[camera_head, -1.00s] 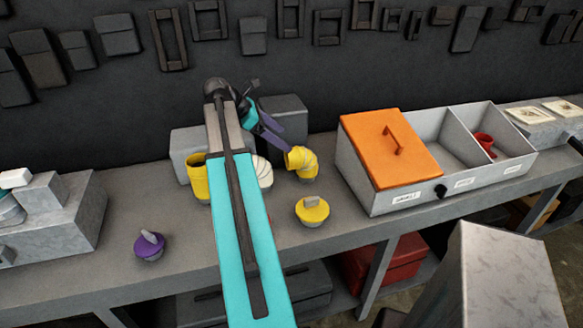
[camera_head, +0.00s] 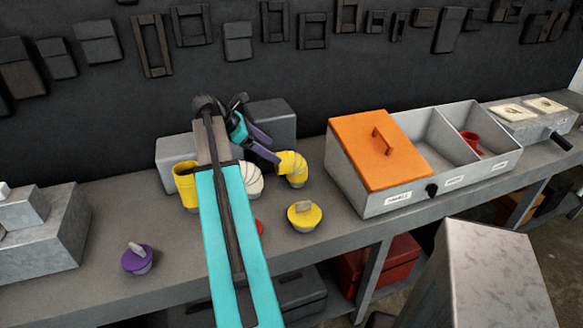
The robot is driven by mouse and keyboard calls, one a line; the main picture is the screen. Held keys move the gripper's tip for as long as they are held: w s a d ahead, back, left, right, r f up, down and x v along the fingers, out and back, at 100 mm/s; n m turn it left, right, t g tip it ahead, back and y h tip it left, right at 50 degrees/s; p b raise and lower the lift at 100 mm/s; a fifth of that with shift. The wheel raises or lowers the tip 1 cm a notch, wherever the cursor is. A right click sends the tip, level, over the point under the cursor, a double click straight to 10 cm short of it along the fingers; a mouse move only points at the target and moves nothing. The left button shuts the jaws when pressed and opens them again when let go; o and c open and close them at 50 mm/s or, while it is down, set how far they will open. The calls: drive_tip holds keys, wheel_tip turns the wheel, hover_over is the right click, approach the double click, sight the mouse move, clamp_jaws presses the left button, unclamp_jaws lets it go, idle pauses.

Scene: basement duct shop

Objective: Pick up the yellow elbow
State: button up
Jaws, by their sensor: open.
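The yellow elbow (camera_head: 291,168) stands on the bench right of my arm, its ribbed bend facing up and its mouth turned left. My gripper (camera_head: 270,147) is open, with its purple fingers at the elbow's left side. Whether the fingers touch the elbow, or one is inside its mouth, I cannot tell. A white elbow (camera_head: 253,180) is partly hidden behind my arm, just left of the yellow one.
A yellow tube (camera_head: 186,184) stands left of my arm. A yellow-lidded pot (camera_head: 304,216) and a purple-lidded pot (camera_head: 138,259) sit in front. A sectioned bin (camera_head: 370,203) with an orange lid (camera_head: 377,150) stands right. Grey blocks (camera_head: 272,124) stand behind.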

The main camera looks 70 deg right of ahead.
sight(280, 154)
drive_tip(key=shift+p+x, duration=0.55)
drive_tip(key=shift+x, duration=2.65)
drive_tip(key=shift+s, duration=0.1)
drive_tip(key=shift+s+d+f+p, duration=0.3)
drive_tip(key=shift+s+p, duration=0.05)
drive_tip(key=shift+p, duration=0.1)
drive_tip(key=shift+p+x, duration=0.7)
drive_tip(key=shift+x, duration=1.35)
drive_tip(key=shift+w, duration=0.15)
drive_tip(key=c, duration=1.2)
drive_tip(key=shift+r, duration=0.1)
drive_tip(key=shift+c, duration=0.2)
drive_tip(key=shift+r+b, duration=1.3)
drive_tip(key=shift+r, duration=3.65)
drive_tip(key=shift+c, duration=0.2)
